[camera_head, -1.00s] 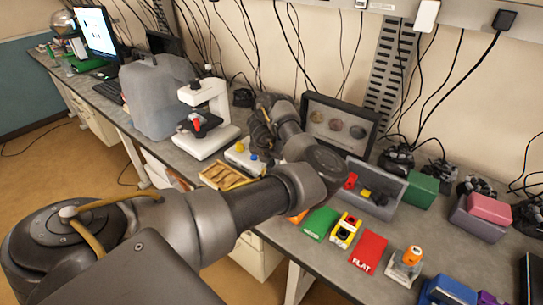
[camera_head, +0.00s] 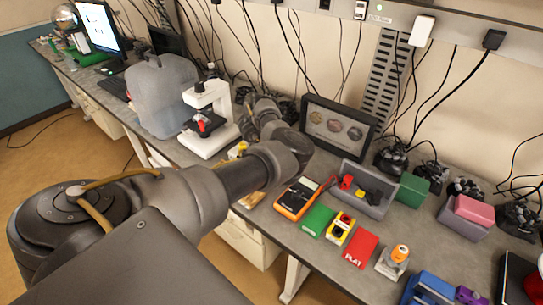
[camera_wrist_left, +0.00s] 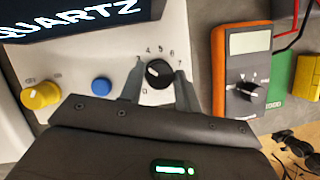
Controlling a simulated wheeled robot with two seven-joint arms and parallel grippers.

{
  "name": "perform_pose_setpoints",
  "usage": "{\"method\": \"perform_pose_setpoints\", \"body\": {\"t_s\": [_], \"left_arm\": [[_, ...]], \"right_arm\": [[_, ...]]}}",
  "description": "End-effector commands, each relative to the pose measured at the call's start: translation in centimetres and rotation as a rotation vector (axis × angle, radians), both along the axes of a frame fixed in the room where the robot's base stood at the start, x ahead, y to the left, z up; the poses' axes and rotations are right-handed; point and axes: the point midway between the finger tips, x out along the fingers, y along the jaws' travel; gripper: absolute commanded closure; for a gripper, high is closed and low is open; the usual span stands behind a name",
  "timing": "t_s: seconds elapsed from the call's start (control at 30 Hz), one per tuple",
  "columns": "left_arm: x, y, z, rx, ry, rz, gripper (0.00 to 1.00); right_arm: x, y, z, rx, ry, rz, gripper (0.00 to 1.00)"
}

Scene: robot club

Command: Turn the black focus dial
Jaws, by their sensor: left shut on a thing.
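The black focus dial (camera_wrist_left: 158,73) is on a white panel (camera_wrist_left: 110,60) in the left wrist view, with printed numbers around it. Its white mark points to the upper left. My left gripper (camera_wrist_left: 159,68) has one finger on each side of the dial and is shut on it. A blue knob (camera_wrist_left: 102,87) and a yellow knob (camera_wrist_left: 40,95) are farther left on the panel. In the head view my left arm hides the dial and fingertips. The white microscope (camera_head: 210,120) stands behind. My right gripper is not in view.
A dark sign reading QUARTZ (camera_wrist_left: 80,15) borders the panel. An orange multimeter (camera_wrist_left: 240,70) lies close to its right. In the head view, a grey bin (camera_head: 375,208), green block (camera_head: 317,221) and red FLAT block (camera_head: 360,250) sit farther right on the bench.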

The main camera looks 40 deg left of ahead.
Motion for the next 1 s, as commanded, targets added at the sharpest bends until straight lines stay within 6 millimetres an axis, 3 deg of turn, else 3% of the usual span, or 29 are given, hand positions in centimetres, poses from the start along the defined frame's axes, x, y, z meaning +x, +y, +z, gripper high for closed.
{"method": "perform_pose_setpoints", "body": {"t_s": [0.57, 0.6, 0.7, 1.0], "left_arm": [[0.0, 0.01, -0.05, 0.001, 0.001, -0.029, 0.9], [0.0, 0.01, -0.05, 0.001, 0.001, -0.029, 0.62], [0.0, 0.01, -0.05, 0.001, 0.001, -0.029, 0.49], [0.01, 0.02, 0.11, 0.001, 0.0, -0.028, 0.45]], "right_arm": [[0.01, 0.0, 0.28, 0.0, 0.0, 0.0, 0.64], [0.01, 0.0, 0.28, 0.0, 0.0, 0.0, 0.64], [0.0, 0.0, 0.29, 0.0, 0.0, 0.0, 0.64], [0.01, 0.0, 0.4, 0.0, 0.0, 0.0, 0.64]]}}
